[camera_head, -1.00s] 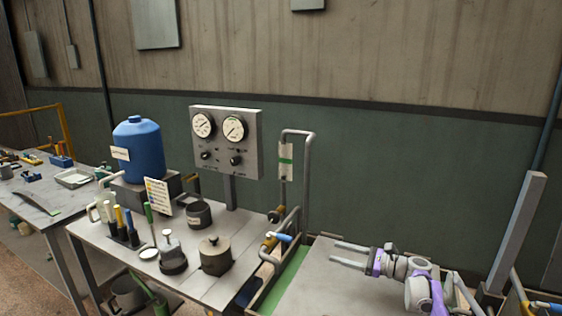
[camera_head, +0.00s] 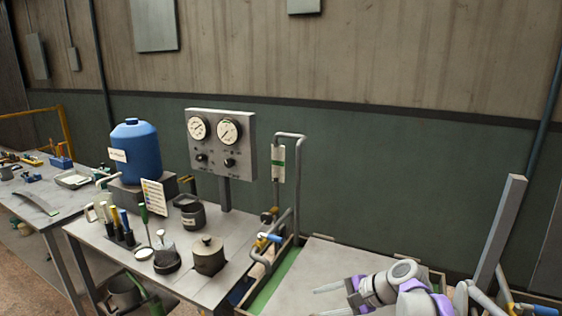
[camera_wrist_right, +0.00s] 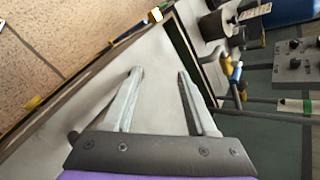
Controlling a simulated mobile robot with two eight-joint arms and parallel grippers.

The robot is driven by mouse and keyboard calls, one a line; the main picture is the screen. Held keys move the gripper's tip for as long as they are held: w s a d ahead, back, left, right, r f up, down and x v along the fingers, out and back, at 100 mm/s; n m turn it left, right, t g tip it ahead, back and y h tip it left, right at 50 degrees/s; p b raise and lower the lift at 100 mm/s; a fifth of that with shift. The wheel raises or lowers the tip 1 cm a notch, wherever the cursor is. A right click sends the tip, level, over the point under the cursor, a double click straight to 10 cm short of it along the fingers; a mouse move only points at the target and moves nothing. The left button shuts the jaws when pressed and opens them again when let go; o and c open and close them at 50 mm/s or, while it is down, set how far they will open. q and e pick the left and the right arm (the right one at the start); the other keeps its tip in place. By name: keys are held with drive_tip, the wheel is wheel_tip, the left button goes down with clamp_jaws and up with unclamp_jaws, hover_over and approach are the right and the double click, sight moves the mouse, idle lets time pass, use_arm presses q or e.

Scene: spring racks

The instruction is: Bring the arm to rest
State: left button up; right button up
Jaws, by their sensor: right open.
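My right gripper (camera_head: 322,301) shows at the bottom of the head view, with its arm at the lower right. Its two fingers point left over a bare grey tabletop (camera_head: 315,262). In the right wrist view the right gripper (camera_wrist_right: 160,74) is open, with nothing between its fingers and the pale surface beyond them. My left gripper is in neither view.
Left of the gripper stand a bent pipe (camera_head: 298,180) and a blue-handled valve (camera_head: 268,240). Further left, a bench holds a lidded grey pot (camera_head: 208,256), a gauge panel (camera_head: 221,143) and a blue tank (camera_head: 137,152). A grey post (camera_head: 500,232) rises at right.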

drive_tip(key=s+d+f+n+h, duration=0.2)
drive_tip(key=s+f+n+h, duration=0.1)
drive_tip(key=s, duration=0.6)
drive_tip(key=s+d+f+n+h, duration=0.2)
drive_tip(key=s+n, duration=0.3)
drive_tip(key=s, duration=0.5)
drive_tip(key=s+d+f+n+h, duration=0.2)
drive_tip(key=s+f+n+h, duration=0.2)
drive_tip(key=s, duration=0.5)
drive_tip(key=shift+s+d+f+n+t+p, duration=0.2)
drive_tip(key=shift+d+f+n+t+p, duration=0.15)
drive_tip(key=shift+f+p, duration=0.1)
